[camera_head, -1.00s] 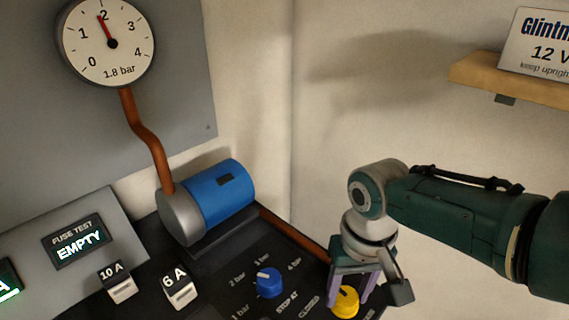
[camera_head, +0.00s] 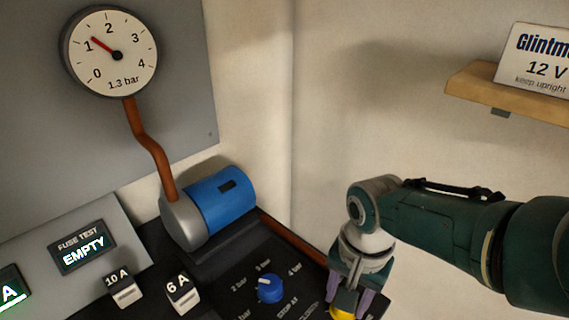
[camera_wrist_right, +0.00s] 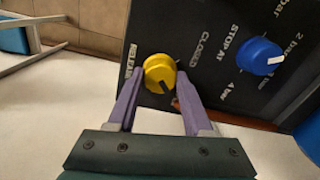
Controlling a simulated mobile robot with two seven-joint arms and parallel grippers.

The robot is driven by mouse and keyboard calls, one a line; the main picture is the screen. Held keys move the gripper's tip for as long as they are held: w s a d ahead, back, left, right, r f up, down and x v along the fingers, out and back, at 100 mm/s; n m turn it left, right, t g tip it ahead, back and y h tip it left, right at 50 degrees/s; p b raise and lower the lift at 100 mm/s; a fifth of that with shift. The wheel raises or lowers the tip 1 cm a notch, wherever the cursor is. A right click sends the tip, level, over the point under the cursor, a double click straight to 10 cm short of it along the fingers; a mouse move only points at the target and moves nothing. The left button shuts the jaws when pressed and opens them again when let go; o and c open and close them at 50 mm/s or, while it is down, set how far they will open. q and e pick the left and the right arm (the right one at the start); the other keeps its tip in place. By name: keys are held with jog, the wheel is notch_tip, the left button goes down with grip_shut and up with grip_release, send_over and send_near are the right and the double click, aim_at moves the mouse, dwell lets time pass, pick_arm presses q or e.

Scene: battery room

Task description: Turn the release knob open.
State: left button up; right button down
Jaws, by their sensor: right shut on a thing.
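The yellow release knob (camera_head: 343,311) is at the bottom of the head view, partly hidden by my right gripper (camera_head: 354,299). In the right wrist view the knob (camera_wrist_right: 159,74) sits between the two purple fingers of my right gripper (camera_wrist_right: 158,84), which is shut on it. The knob's dark mark points to the lower right there, away from the printed word CLOSED. The pressure gauge (camera_head: 109,53) reads 1.3 bar. My left gripper is not in view.
A blue STOP AT dial (camera_head: 270,290) is left of the release knob on the dark panel. A blue and grey pump (camera_head: 221,199) stands behind. Two fuses, 10 A (camera_head: 122,286) and 6 A (camera_head: 181,293), are farther left. A wooden shelf (camera_head: 520,90) is at upper right.

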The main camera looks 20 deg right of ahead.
dwell(0.5)
jog(key=shift+c, duration=1.5)
grip_release()
notch_tip(320, 180, up, 8)
jog(key=p, duration=0.6)
jog(key=shift+s+d+r+p, duration=0.1)
jog(key=shift+r+p, duration=0.1)
jog(key=shift+p, duration=0.1)
jog(key=shift+r, duration=0.75)
jog(key=shift+s, duration=0.1)
